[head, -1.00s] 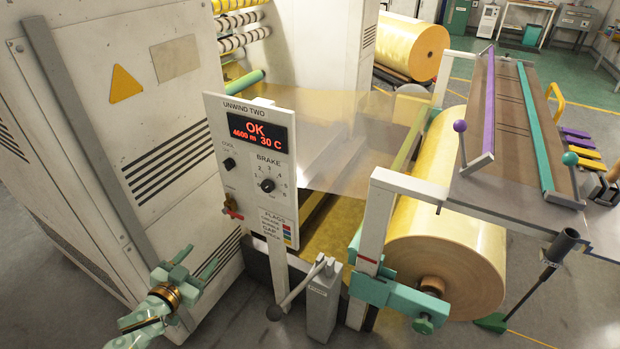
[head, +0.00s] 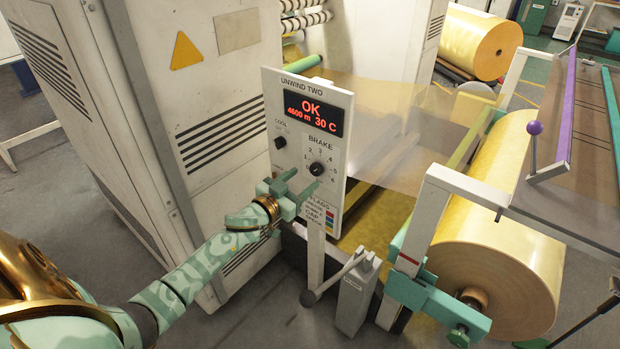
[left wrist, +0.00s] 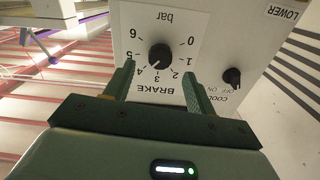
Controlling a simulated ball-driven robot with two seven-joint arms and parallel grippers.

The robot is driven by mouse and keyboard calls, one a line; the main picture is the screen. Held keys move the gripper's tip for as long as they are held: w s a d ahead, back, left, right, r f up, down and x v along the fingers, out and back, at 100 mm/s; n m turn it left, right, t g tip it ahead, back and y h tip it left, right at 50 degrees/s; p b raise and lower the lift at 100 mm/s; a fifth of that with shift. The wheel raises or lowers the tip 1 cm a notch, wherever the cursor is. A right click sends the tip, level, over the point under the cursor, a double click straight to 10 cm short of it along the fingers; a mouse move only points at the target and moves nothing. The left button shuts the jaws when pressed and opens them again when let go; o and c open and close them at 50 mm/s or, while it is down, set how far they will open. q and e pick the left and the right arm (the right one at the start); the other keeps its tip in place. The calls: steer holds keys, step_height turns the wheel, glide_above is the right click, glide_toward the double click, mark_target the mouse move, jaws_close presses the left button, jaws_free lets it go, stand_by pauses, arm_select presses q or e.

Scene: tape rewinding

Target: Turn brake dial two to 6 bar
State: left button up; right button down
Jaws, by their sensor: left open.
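The brake dial (head: 317,169) is a black round knob on the white UNWIND TWO panel (head: 335,118). The dial also shows in the left wrist view (left wrist: 160,56), upside down, with a scale from 0 to 6 bar. Its pale pointer mark sits at the knob's lower left there, seemingly toward 3 or 4, but the exact reading is unclear. My left gripper (head: 297,190) is in front of the panel, just below the dial. In the left wrist view its open fingers (left wrist: 158,69) stand to either side below the knob, apart from it. My right gripper is out of view.
A smaller black COOL knob (head: 280,143) is beside the dial. The display (head: 311,117) reads OK, 4600 m, 30 C. A lever (head: 337,281) stands below the panel. A large yellow roll (head: 500,245) and its frame are at the right.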

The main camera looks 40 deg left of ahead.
mark_target(314, 171)
arm_select(q)
steer(key=shift+w+d+b, duration=0.1)
steer(key=shift+w+b, duration=0.25)
steer(key=shift+w, duration=1.5)
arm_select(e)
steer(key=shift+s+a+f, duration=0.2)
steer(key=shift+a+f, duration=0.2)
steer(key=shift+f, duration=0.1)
arm_select(q)
steer(key=shift+c, duration=0.4)
steer(key=c, duration=0.9)
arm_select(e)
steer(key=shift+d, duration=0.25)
